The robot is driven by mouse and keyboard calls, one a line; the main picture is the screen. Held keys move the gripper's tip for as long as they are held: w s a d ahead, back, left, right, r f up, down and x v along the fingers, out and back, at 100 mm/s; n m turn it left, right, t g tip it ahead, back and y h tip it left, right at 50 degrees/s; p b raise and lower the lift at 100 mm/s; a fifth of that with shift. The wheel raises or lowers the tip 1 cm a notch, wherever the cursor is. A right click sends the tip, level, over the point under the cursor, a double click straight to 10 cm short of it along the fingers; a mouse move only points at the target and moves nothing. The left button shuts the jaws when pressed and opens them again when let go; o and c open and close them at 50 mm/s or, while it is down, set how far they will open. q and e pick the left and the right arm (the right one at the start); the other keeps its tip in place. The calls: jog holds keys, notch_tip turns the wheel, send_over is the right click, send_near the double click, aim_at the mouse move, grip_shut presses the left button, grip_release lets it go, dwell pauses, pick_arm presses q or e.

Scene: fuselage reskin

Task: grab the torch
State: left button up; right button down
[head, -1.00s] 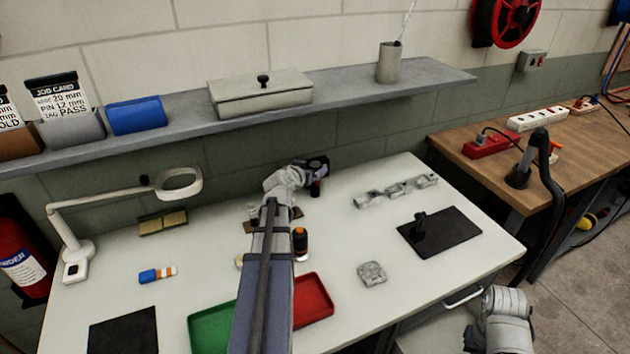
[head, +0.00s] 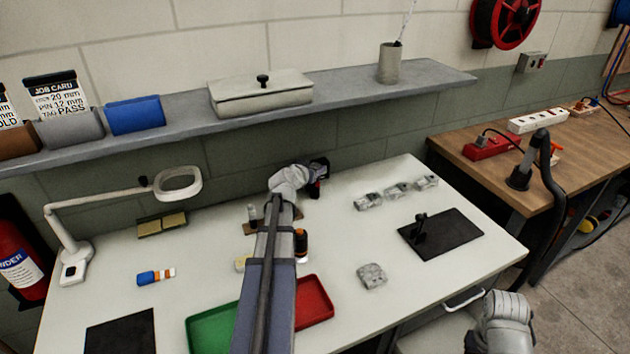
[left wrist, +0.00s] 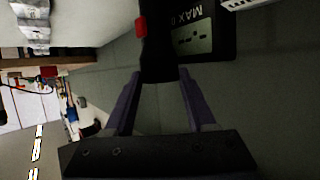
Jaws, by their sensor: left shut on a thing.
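My left gripper (head: 318,173) is at the back of the white table, near the wall, in the head view. In the left wrist view its two fingers (left wrist: 160,78) are shut on the handle of a black tool (left wrist: 158,55). The tool has a red button and a grey display with "MAX" lettering; it also shows small and dark in the head view (head: 320,187). A black cylinder with an orange band (head: 301,246) stands on the table, partly behind my left arm. I cannot tell whether either one is the torch.
A green tray (head: 208,330) and a red tray (head: 315,302) lie at the front. Metal parts (head: 397,190) and a black pad (head: 445,236) are at right. A magnifier lamp (head: 178,185) stands left. A shelf (head: 345,85) runs above the table.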

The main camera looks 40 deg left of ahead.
pick_arm(q)
grip_shut()
jog(key=shift+r, duration=0.1)
pick_arm(e)
jog(key=shift+r, duration=0.1)
dwell(0.3)
